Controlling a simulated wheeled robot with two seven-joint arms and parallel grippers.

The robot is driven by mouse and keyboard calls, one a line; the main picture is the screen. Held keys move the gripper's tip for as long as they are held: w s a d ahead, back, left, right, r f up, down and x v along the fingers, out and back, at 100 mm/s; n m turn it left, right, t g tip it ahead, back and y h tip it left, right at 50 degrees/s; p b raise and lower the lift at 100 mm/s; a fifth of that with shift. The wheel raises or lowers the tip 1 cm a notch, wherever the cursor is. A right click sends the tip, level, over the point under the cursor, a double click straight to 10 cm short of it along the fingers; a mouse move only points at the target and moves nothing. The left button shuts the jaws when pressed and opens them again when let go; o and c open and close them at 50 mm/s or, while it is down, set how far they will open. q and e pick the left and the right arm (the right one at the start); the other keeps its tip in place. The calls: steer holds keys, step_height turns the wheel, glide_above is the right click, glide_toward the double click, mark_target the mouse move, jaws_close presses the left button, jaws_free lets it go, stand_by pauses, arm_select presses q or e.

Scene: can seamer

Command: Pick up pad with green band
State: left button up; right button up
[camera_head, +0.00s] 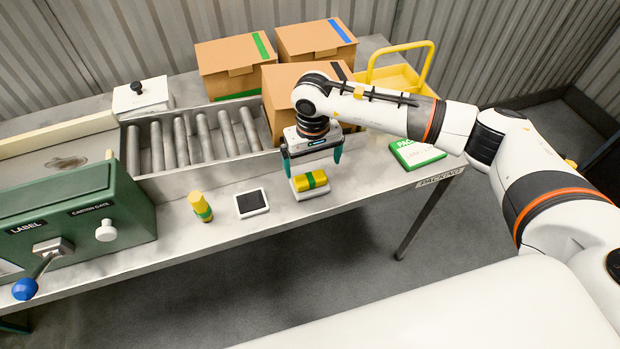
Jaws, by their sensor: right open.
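A yellow pad with a green band (310,181) lies on a small white base (312,193) near the front edge of the table. My right gripper (312,161) points down just above the pad. Its two teal fingers are spread apart, one toward each end of the pad, with nothing between them. The fingertips appear higher than the pad, and I see no contact. My left gripper is not in view.
A yellow marker-like cylinder with a green band (201,207) and a dark-screened white device (251,202) stand left of the pad. Cardboard boxes (232,68), a roller conveyor (182,145) and a yellow basket (396,78) are behind. A green-and-white pack (416,153) lies right.

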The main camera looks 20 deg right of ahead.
mark_target(310, 177)
steer(key=shift+f, duration=0.85)
steer(key=f+p, duration=0.2)
steer(key=f, duration=0.1)
steer(key=f+p, duration=0.1)
steer(key=f, duration=0.1)
steer(key=shift+a, duration=0.35)
steer(key=shift+f, duration=0.25)
steer(key=c, duration=0.9)
step_height(310, 177, up, 10)
steer(key=b, duration=0.3)
steer(key=shift+f, duration=0.15)
steer(key=shift+r, duration=0.25)
